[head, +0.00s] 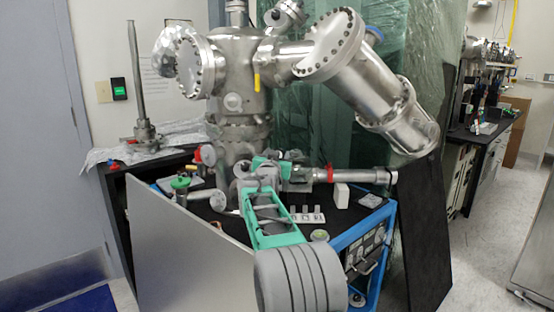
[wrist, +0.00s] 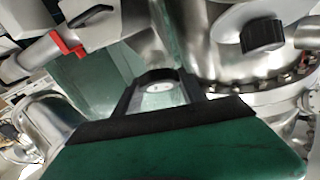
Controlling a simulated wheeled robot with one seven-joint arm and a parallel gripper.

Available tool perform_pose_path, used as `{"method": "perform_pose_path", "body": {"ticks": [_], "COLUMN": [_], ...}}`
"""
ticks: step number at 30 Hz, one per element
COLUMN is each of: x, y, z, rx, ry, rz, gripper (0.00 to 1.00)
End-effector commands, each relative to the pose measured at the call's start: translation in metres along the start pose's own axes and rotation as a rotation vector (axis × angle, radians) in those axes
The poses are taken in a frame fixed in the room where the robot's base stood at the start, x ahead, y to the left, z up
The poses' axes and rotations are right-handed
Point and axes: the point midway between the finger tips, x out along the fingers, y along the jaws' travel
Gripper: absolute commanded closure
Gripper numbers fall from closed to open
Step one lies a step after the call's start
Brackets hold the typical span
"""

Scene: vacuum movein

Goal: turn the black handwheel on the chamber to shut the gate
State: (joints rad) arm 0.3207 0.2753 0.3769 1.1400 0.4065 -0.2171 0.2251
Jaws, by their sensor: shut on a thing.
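The steel chamber (head: 235,85) stands upright on the cart in the head view, with flanged ports around it. In the wrist view, the fingers of my gripper (wrist: 160,88) reach forward and close on the sides of a small round part with a dark rim and pale face, which looks like the black handwheel (wrist: 159,87). My gripper's own body hides its lower side. My green arm reaches up to the chamber's lower part in the head view, where the handwheel and fingertips cannot be made out. The gate itself is not visible.
A separate black knob (wrist: 262,35) sits close by at upper right in the wrist view, near a bolted flange (wrist: 275,88). A steel tube with a red clamp (head: 330,174) extends right of my arm. A blue-framed cart (head: 370,235) and a grey panel (head: 185,245) stand below.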

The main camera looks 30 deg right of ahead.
Motion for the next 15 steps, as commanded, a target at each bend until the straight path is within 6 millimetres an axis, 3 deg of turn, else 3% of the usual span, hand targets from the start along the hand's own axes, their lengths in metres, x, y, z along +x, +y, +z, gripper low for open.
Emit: {"method": "perform_pose_path", "body": {"ticks": [15], "x": [0.0008], "y": [-0.0026], "z": [-0.0077], "rx": [0.338], "ry": [-0.003], "rz": [0.353], "gripper": [0.92]}}
